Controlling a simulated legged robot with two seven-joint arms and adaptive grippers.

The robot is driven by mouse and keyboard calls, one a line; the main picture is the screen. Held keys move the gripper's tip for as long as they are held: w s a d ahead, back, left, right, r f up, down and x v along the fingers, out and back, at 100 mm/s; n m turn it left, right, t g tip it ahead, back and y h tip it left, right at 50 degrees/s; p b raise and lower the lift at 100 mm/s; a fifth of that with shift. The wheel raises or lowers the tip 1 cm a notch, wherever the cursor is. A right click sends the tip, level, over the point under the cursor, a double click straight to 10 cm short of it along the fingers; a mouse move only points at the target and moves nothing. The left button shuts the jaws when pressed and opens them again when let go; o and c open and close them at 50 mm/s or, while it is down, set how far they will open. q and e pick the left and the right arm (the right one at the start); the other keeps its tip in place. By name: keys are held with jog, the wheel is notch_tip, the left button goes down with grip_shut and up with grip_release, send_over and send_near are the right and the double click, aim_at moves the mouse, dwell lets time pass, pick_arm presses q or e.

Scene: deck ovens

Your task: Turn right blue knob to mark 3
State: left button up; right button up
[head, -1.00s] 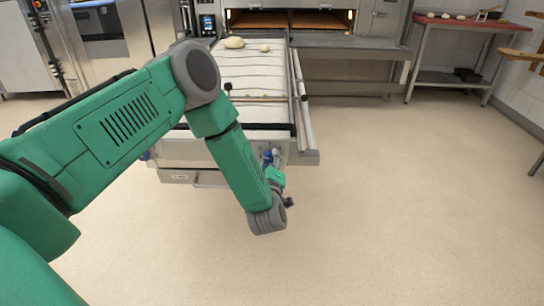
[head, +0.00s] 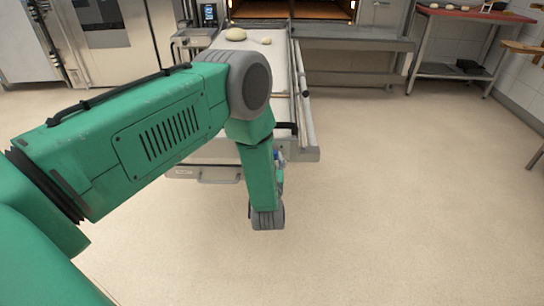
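A small patch of the right blue knob (head: 280,155) shows at the front right of the wheeled loader (head: 308,154), just past my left forearm. The rest of it and any marks around it are hidden. My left arm comes in from the left and bends down at the elbow to a grey wrist joint. My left gripper (head: 281,178) is mostly hidden behind the forearm, close below the knob. I cannot tell whether it touches the knob or whether its fingers are open. My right gripper is not in view.
Dough pieces (head: 235,34) lie on the loader's far end, before the lit oven (head: 300,9). A steel bench (head: 350,45) stands behind, and a red-topped table (head: 470,13) is at the far right. The floor (head: 410,200) to the right is clear.

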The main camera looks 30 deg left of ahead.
pick_arm(q)
jog(key=shift+w+r+m, duration=0.1)
jog(key=shift+r+m, duration=0.1)
jog(key=shift+m, duration=1.3)
jog(key=o, duration=1.1)
jog(key=shift+o, duration=0.2)
jog(key=shift+f, duration=0.1)
jog(key=v, duration=1.2)
